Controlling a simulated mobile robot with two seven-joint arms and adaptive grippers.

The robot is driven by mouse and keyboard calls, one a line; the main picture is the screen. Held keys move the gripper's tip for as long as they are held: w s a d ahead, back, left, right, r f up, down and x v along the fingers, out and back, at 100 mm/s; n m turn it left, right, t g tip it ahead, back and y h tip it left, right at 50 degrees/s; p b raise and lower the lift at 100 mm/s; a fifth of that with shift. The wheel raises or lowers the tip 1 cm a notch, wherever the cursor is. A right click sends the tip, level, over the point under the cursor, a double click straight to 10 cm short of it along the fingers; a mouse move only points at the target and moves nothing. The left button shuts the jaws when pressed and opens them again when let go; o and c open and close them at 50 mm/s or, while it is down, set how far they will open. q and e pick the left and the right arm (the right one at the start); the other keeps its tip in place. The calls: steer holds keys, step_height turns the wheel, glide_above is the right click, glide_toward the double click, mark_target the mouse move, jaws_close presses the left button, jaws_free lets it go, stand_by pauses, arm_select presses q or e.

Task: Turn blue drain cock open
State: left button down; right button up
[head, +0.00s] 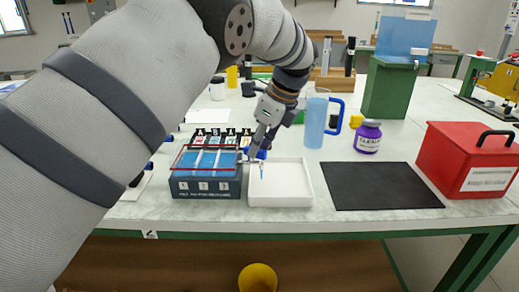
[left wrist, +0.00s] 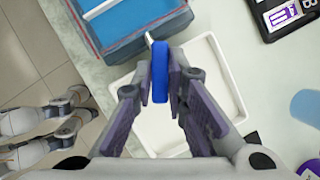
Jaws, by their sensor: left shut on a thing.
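A dark blue bath box (head: 205,186) with several light blue compartments stands on the table, its front face labelled. The blue drain cock (left wrist: 160,72) is at the box's right side, where a short metal stem meets it. My left gripper (head: 260,150) reaches down from above beside the box. In the left wrist view the gripper (left wrist: 161,65) has its two fingers on either side of the blue handle, shut on it. In the head view the fingers hide most of the handle. A white tray (head: 290,198) lies below the cock. My right gripper is not in view.
A black mat (head: 385,186) lies right of the tray. A purple jar (head: 368,137), a blue pitcher (head: 316,120) and a red toolbox (head: 465,150) stand beyond and to the right. Small labelled bottles (head: 215,138) stand behind the box.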

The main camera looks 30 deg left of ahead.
arm_select(q)
steer(key=n, duration=0.1)
steer(key=n+g+b, duration=0.1)
steer(key=n+b, duration=0.1)
steer(key=shift+w+a+f, duration=0.1)
steer(key=shift+w+f, duration=0.2)
steer(key=shift+f, duration=0.05)
steer(key=shift+w+r+n+g+h+b, duration=0.15)
steer(key=shift+n+g+b, duration=0.2)
steer(key=shift+n, duration=0.3)
steer(key=shift+r+n+g+h+b, duration=0.15)
steer(key=shift+n+g+b, duration=0.15)
steer(key=shift+n, duration=0.35)
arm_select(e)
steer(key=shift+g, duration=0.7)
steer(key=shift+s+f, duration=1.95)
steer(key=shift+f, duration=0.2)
arm_select(q)
steer(key=c, duration=1.9)
jaws_free()
steer(key=shift+a, duration=0.1)
